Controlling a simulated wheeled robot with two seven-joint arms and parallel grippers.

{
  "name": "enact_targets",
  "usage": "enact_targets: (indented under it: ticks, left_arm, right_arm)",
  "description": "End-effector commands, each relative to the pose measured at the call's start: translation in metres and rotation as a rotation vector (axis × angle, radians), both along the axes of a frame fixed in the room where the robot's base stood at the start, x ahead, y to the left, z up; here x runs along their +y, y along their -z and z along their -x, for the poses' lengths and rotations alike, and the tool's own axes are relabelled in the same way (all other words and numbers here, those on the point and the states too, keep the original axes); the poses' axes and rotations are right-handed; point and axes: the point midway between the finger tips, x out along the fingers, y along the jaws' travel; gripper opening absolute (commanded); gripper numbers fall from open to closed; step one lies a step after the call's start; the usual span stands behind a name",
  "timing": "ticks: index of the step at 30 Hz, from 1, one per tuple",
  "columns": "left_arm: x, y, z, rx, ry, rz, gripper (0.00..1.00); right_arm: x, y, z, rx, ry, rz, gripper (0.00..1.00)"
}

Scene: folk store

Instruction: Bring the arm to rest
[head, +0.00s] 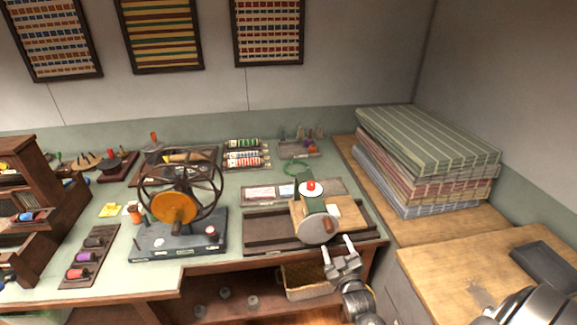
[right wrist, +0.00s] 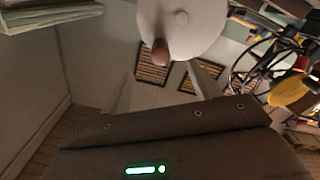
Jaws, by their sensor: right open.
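My right gripper (head: 338,246) is open and empty at the front edge of the workbench. Its two pale fingers point up and back, just in front of a small device with a pale disc (head: 308,236) and a brown knob (head: 327,226). In the right wrist view the disc (right wrist: 192,28) and the knob (right wrist: 160,50) fill the top middle, beyond the fingers (right wrist: 162,85). Nothing is between the fingers. I cannot tell the exact gap to the knob. My left gripper is not in view.
A spoked wheel device (head: 172,207) stands left of the small device on the green workbench (head: 105,284). A basket (head: 306,292) sits under the bench edge, left of my right arm. Folded striped cloth (head: 430,145) is stacked at the right. A dark tray (head: 546,262) lies on the wooden counter (head: 440,268).

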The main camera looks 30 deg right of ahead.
Motion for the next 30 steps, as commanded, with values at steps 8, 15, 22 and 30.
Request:
enact_targets:
  ticks: [8,15,22,30]
  left_arm:
    - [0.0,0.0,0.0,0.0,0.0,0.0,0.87]
    - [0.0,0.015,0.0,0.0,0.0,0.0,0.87]
    - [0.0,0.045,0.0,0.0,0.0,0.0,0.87]
    - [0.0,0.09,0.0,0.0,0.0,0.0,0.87]
  right_arm:
    - [0.002,0.02,0.001,0.037,-0.004,-0.083,0.62]
    - [0.04,0.177,0.04,0.351,-0.041,-0.279,0.62]
    - [0.087,0.337,0.135,0.7,-0.053,-0.42,0.62]
    - [0.129,0.484,0.294,1.103,-0.037,-0.506,0.62]
